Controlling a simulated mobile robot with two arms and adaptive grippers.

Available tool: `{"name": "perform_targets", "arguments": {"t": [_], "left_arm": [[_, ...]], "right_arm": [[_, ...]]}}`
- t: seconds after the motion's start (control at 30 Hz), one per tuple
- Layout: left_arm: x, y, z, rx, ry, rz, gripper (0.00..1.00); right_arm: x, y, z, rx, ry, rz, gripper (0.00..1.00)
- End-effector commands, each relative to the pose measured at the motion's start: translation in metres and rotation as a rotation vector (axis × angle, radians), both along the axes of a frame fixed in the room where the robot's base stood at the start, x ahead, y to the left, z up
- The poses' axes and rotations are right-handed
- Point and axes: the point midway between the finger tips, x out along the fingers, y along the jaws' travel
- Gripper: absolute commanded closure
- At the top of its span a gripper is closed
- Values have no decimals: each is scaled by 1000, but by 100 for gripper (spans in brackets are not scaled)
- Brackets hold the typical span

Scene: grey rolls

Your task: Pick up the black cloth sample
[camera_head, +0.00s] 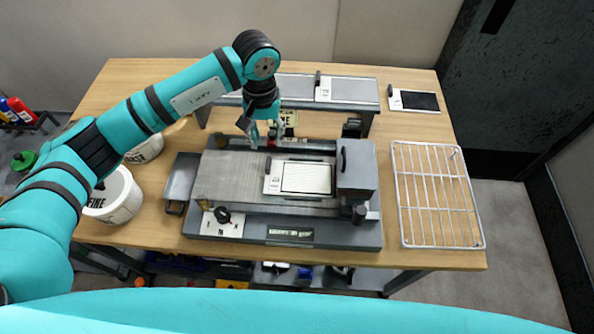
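The black cloth sample (420,101) lies flat at the table's back right corner, with a white strip at its left end. My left gripper (266,134) points down above the back edge of the grey machine (245,178), well to the left of the black sample. Its teal fingers look apart, with nothing seen between them. A large teal part of mine crosses the bottom of the view; my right gripper is not in view.
A white sample (306,178) lies on the machine bed. A raised grey shelf (352,88) stands behind, left of the black sample. A white wire rack (437,195) lies at the right. White buckets (116,198) stand at the left.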

Motion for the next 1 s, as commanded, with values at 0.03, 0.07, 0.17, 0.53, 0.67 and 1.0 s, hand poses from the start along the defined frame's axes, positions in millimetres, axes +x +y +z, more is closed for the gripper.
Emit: {"name": "perform_targets", "arguments": {"t": [0.03,0.07,0.17,0.53,0.67,1.0], "left_arm": [[-2,-1,-8,-1,6,2,62],[-2,-1,-14,-1,6,1,62],[-1,-1,-29,-2,4,1,62],[-8,2,-62,-4,7,2,62],[-8,3,-82,-4,4,1,62],[-7,4,-94,-3,-1,0,62]], "right_arm": [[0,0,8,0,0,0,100],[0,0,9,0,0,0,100],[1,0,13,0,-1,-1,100],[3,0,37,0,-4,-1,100],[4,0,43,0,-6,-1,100],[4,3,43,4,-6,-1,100]]}}
